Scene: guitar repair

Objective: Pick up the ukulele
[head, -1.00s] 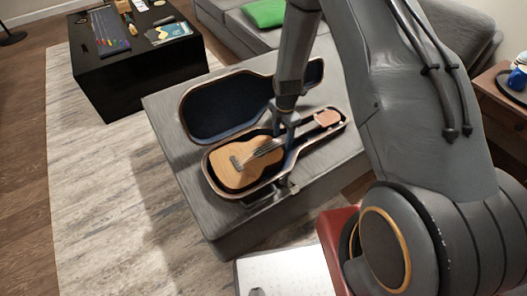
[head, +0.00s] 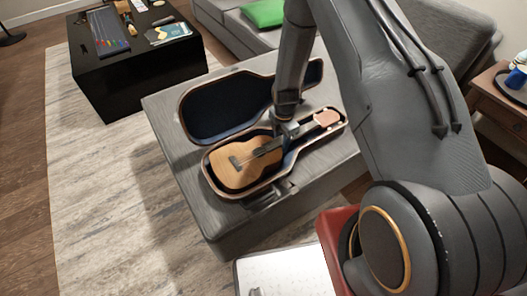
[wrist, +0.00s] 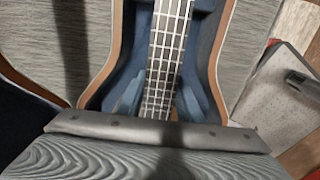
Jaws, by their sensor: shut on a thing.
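The ukulele (head: 240,165) has a light wooden body and lies in the lower half of an open dark case (head: 209,170). Its neck points to the upper right, and its pinkish headstock (head: 326,118) shows near the case's narrow end. My gripper (head: 286,141) reaches down into the case and is shut on the neck, near the body. In the wrist view, the fretted neck (wrist: 168,60) runs between my blue-grey fingers (wrist: 155,92). My wrist housing hides the ukulele's body there.
The case lies on a grey ottoman (head: 230,230), its lid (head: 215,110) open toward the back left. A black table (head: 140,75) with small items stands at the upper left. A grey sofa (head: 230,25) is behind. A wooden side table (head: 500,105) is at right.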

